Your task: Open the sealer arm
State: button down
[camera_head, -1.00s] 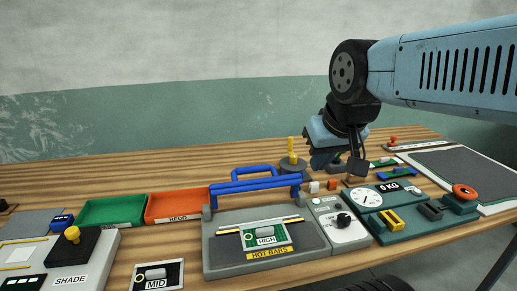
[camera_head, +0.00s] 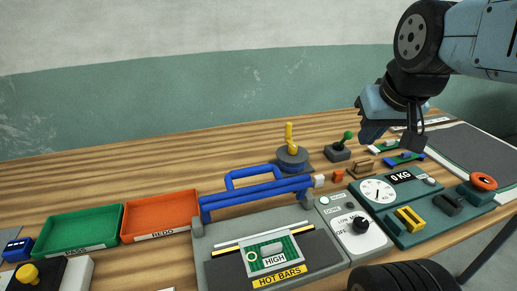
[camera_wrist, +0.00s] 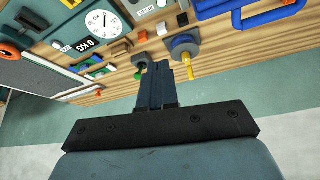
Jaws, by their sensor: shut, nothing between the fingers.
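The sealer (camera_head: 345,258) is a grey base at the front middle in the head view. Its blue sealer arm (camera_head: 262,193), with a looped handle (camera_head: 252,172), stands along the back edge between two grey hinge posts. The pale bars in front are uncovered, and a card marked HIGH (camera_head: 285,262) lies over them. The handle also shows at the top right of the wrist view (camera_wrist: 283,18). My gripper (camera_head: 368,138) is shut and empty, up to the right of the sealer arm and apart from it. Its fingers (camera_wrist: 166,68) show together in the wrist view.
A yellow-handled round device (camera_head: 292,158) and a green-knobbed lever (camera_head: 339,152) stand behind the sealer. A scale (camera_head: 405,226) is at right. Green (camera_head: 84,232) and orange (camera_head: 160,215) trays are at left. Bare wood lies behind the trays.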

jog(key=w+a+f+m+g, duration=0.3)
jog(key=w+a+m+g, duration=0.6)
jog(key=w+a+m, duration=0.85)
jog(key=s+a+f+n+h, duration=0.1)
jog(key=s+f, duration=0.3)
jog(key=f, duration=0.6)
jog(key=shift+s+n+g, duration=0.3)
jog(key=shift+s+n, duration=0.05)
jog(key=shift+n, duration=0.3)
